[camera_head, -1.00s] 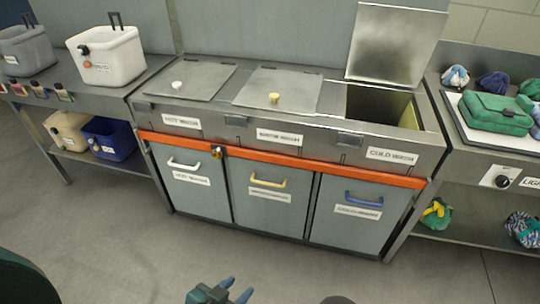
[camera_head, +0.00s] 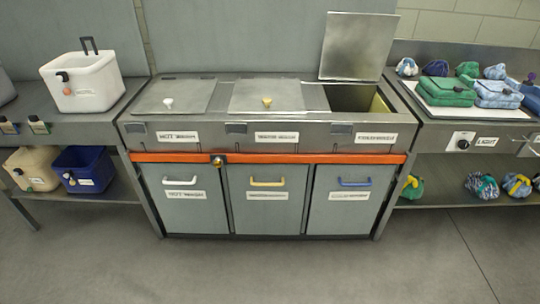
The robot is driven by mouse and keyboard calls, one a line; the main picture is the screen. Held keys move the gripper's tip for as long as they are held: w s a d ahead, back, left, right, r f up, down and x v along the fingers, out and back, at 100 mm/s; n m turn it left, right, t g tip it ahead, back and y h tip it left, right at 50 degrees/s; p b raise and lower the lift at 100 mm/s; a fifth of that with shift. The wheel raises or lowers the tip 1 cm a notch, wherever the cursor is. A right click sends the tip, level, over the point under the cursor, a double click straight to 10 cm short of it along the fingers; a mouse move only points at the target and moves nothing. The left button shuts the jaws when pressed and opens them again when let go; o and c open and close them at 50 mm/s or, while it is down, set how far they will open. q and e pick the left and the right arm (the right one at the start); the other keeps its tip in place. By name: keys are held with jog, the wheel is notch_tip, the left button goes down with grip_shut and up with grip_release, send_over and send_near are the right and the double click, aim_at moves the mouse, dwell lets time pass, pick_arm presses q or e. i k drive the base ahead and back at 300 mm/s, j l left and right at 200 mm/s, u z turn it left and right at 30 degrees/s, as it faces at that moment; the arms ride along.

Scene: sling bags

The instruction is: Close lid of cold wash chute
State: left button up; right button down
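The cold wash chute (camera_head: 352,98) is the right-hand opening in the top of the steel cabinet. Its square metal lid (camera_head: 357,47) stands raised, tilted up behind the opening, and the yellowish inside of the chute shows. The cold wash label (camera_head: 376,137) is on the front below it. The other two lids, the one with a white knob (camera_head: 168,103) and the one with a yellow knob (camera_head: 267,101), lie flat and closed. Neither of my grippers shows in the view now.
An orange rail (camera_head: 300,158) runs across the cabinet front above three doors. A white box (camera_head: 83,80) stands on the left counter. Green and blue bags (camera_head: 447,91) lie on a tray on the right counter. The floor (camera_head: 270,268) in front is clear.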

aim_at(357, 46)
jog(key=j, duration=0.25)
jog(key=i+j+z, duration=0.2)
jog(key=i+j, duration=0.55)
jog(key=j, duration=0.1)
